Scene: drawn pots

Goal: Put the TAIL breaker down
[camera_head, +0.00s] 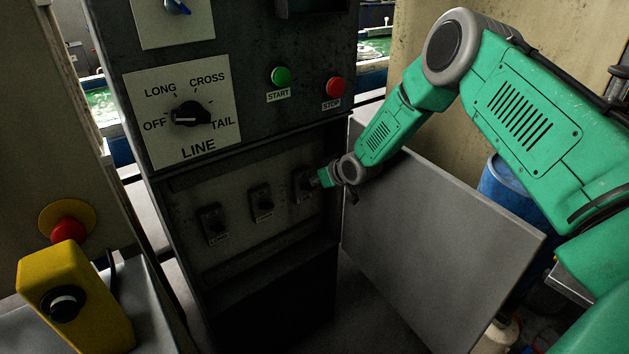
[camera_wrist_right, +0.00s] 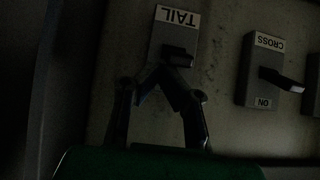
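The TAIL breaker (camera_wrist_right: 172,42) is a grey plate with a dark lever (camera_wrist_right: 178,56) and a white TAIL label, upside down in the wrist view. In the head view it is the rightmost breaker (camera_head: 302,184) of the row, dim and partly hidden by my right gripper. My right gripper (camera_head: 322,178) is at that breaker. In the wrist view its dark fingers (camera_wrist_right: 158,72) come together just below the lever; I cannot tell whether they touch it. No object shows between the fingers. The lever's exact position is too dark to tell. My left gripper is not in view.
The CROSS breaker (camera_head: 261,203) and LONG breaker (camera_head: 214,224) stand left of it. Above are the LINE dial (camera_head: 190,113), START button (camera_head: 281,75) and STOP button (camera_head: 334,86). An open grey door (camera_head: 430,250) stands right of the cabinet. A yellow box (camera_head: 75,295) stands front left.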

